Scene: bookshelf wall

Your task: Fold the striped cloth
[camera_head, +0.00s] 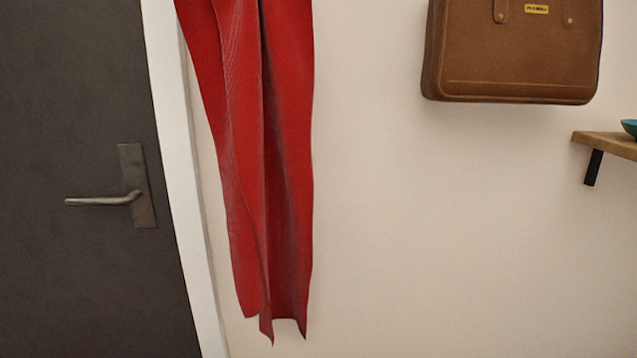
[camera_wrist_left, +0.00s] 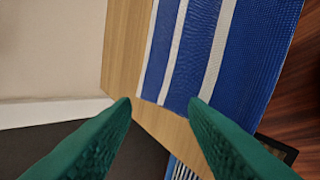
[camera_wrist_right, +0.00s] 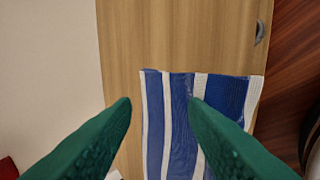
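The striped cloth, blue with white stripes, lies flat on a wooden surface in the left wrist view (camera_wrist_left: 252,50). It also shows in the right wrist view (camera_wrist_right: 180,130), with one edge across the wood. My left gripper (camera_wrist_left: 160,103) is open, its green fingers apart near a corner of the cloth, with nothing between them. My right gripper (camera_wrist_right: 160,103) is open and empty, pointing at the cloth near its edge. How far the fingers are from the cloth is hard to tell. The head view shows neither gripper nor the striped cloth.
The head view shows a red hanging cloth (camera_head: 290,130), a dark door (camera_head: 80,100), a brown bag (camera_head: 510,55) and a wall shelf (camera_head: 605,142).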

